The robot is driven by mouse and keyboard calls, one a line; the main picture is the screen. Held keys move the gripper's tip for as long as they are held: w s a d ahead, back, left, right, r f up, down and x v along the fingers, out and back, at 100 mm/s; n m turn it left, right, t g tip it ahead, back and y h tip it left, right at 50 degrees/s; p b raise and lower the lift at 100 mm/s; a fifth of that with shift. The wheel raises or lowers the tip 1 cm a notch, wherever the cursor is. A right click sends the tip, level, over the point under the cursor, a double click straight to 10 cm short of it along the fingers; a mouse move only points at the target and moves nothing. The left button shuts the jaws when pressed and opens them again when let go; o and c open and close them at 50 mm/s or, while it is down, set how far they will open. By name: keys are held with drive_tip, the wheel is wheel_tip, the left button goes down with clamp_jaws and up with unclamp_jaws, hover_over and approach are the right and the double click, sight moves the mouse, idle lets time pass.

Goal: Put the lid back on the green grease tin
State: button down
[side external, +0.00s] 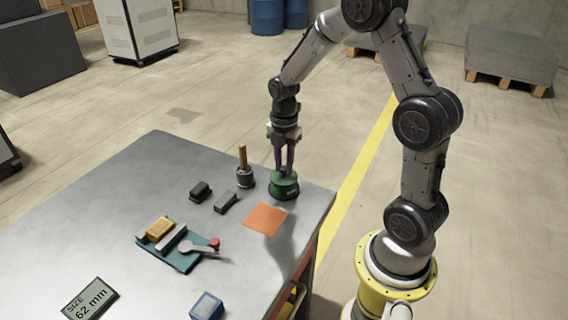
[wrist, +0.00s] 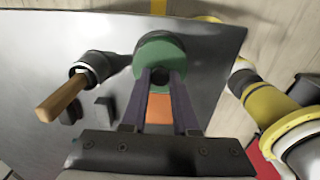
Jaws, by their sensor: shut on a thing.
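The green grease tin (side external: 285,191) stands near the far right corner of the grey table. Its green lid (wrist: 150,52) is at the top of the tin, with a dark knob in its middle. My gripper (side external: 284,171) points down from above and is shut on the lid's knob; the wrist view shows the fingers (wrist: 160,78) on either side of it. The lid looks level and lined up with the tin, but I cannot tell whether it is fully seated. The tin's inside is hidden.
An orange square (side external: 266,219) lies bare in front of the tin. A dark pot with a wooden-handled tool (side external: 244,172) stands left of it. Two dark blocks (side external: 200,192), a teal fixture (side external: 183,254), a blue box (side external: 207,306) and a size sign (side external: 90,299) are farther left and nearer.

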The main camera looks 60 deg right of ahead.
drive_tip(key=c, duration=0.6)
unclamp_jaws()
drive_tip(key=shift+o, duration=0.3)
drive_tip(key=o, duration=0.4)
drive_tip(key=shift+r, duration=0.15)
drive_tip(key=shift+r, duration=3.4)
